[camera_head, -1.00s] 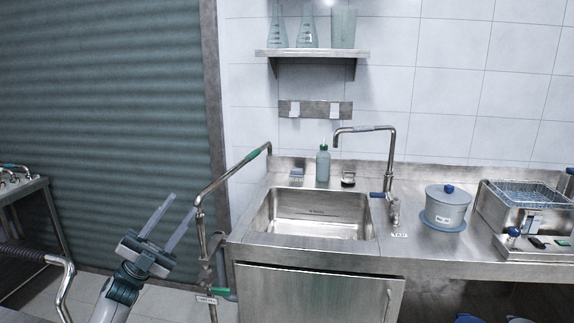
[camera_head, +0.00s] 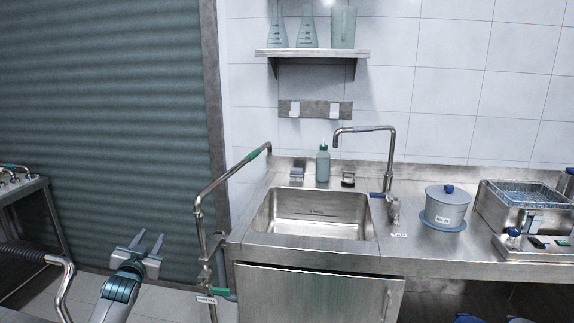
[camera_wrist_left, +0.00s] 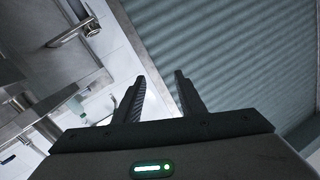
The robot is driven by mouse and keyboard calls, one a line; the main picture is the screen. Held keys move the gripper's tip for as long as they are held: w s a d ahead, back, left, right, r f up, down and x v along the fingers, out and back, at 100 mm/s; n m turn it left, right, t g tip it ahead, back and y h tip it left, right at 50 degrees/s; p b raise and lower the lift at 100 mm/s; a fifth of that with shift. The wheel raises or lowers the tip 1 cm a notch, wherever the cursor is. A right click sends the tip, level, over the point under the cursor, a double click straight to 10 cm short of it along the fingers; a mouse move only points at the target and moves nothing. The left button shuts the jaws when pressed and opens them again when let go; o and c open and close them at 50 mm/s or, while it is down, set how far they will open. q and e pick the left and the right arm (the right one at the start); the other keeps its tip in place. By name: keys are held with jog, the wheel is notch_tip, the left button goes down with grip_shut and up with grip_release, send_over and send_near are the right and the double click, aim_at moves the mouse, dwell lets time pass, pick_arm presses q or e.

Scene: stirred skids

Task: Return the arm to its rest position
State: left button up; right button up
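My left arm comes in from the lower left in the head view. Its gripper (camera_head: 148,243) is in front of the dark corrugated shutter, left of the sink counter, with nothing near its fingers. Both fingers also show in the left wrist view (camera_wrist_left: 160,92); they stand apart with a gap between them, and nothing is held. My right arm and gripper do not show in either view.
A steel sink (camera_head: 312,213) with a tap (camera_head: 390,160) is set in the counter. A bent pipe with a green handle (camera_head: 222,184) rises at the counter's left end. A metal table (camera_head: 30,189) stands far left. The shutter (camera_head: 110,130) fills the back left.

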pick_arm(q)
jog(key=s+d+f+g+h, duration=0.15)
jog(key=s+d+f, duration=0.4)
jog(key=f, duration=0.75)
jog(key=s+d+f+g, duration=0.2)
jog(key=s+f, duration=0.7)
jog(key=f, duration=0.4)
jog(key=s+d+f+g+h, duration=0.15)
jog(key=s+d+f, duration=0.4)
jog(key=f, duration=0.75)
jog(key=s+d+f+g, duration=0.2)
jog(key=s+f, duration=0.5)
jog(key=s, duration=0.6)
jog(key=s+d+f+g, duration=0.2)
jog(key=s+d+f, duration=0.2)
jog(key=s, duration=0.9)
jog(key=s+d+f+g, duration=0.2)
jog(key=s+d+f, duration=0.1)
jog(key=s+f, duration=0.6)
jog(key=s, duration=0.4)
jog(key=shift+s+d+f+g, duration=0.25)
jog(key=shift+s+f+g, duration=0.05)
jog(key=shift+f+g, duration=0.1)
